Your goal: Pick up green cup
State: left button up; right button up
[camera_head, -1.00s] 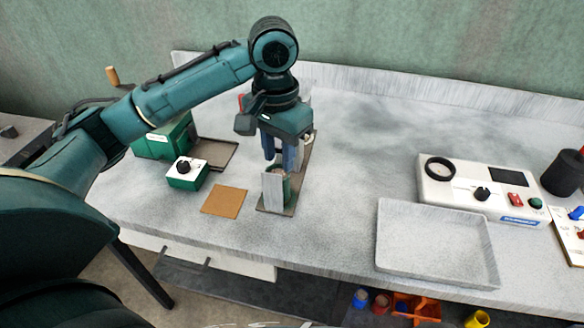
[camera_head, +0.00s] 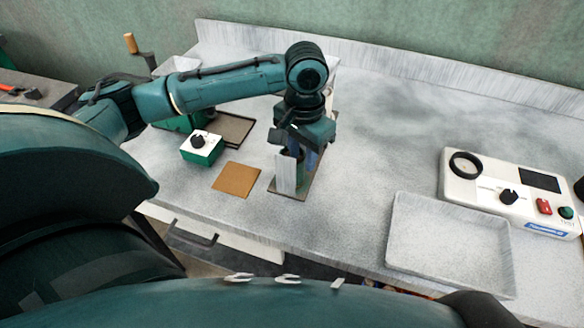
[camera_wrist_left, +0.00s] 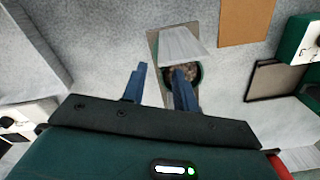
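The green cup (camera_wrist_left: 197,74) shows in the left wrist view with a dark green rim and brown, grainy contents. In the head view it is mostly hidden behind a white upright panel (camera_head: 285,174) and my gripper. The panel also shows beside the cup in the left wrist view (camera_wrist_left: 180,43). My left gripper (camera_wrist_left: 159,78) is open and points down at the cup. One blue finger overlaps the cup's opening; the other is apart from it, to the left. Contact cannot be told. My right gripper is not in view.
The cup's spot is on a narrow brown base (camera_head: 287,195). A brown square mat (camera_head: 236,180) and a green box with a knob (camera_head: 201,147) lie to the left. A grey tray (camera_head: 445,275) and a white control panel (camera_head: 475,196) stand right. The middle counter is clear.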

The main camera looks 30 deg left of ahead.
aim_at(301, 182)
pick_arm(q)
notch_tip(301, 182, down, 4)
jog(key=shift+a+r, duration=0.1)
jog(key=shift+r, duration=0.1)
grip_shut()
dwell(0.4)
